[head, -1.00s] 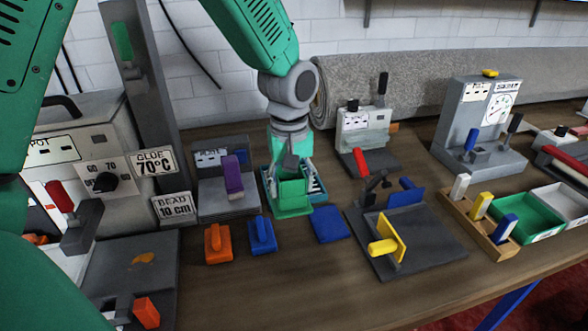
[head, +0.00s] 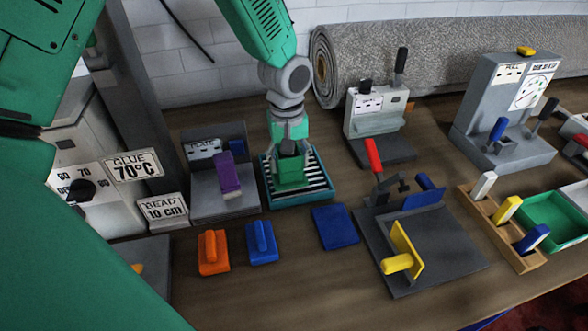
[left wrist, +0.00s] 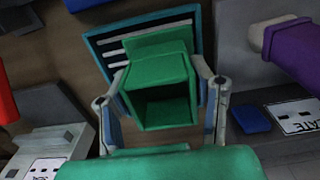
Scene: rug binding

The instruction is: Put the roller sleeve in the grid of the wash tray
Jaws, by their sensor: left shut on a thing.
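The wash tray (head: 326,190) is a shallow teal tray with a black-and-white striped grid, standing behind the blue pads. My left gripper (head: 290,160) points down over it, shut on a green hollow, square-sided piece, which I take as the roller sleeve (head: 291,181). In the head view the sleeve stands upright in front of the grid's middle, within the tray's outline. In the left wrist view the sleeve (left wrist: 158,58) sits between the two fingers, its open end facing the camera, with the tray (left wrist: 96,42) behind it. Whether it touches the grid is hidden. My right gripper is not in view.
Left of the tray is a grey plate stand (head: 245,207) with a purple handle (head: 228,180). Orange (head: 213,255) and blue (head: 261,245) handled blocks and a flat blue pad (head: 335,227) lie in front. A grey fixture (head: 440,262) stands right, the rolled rug (head: 420,70) behind.

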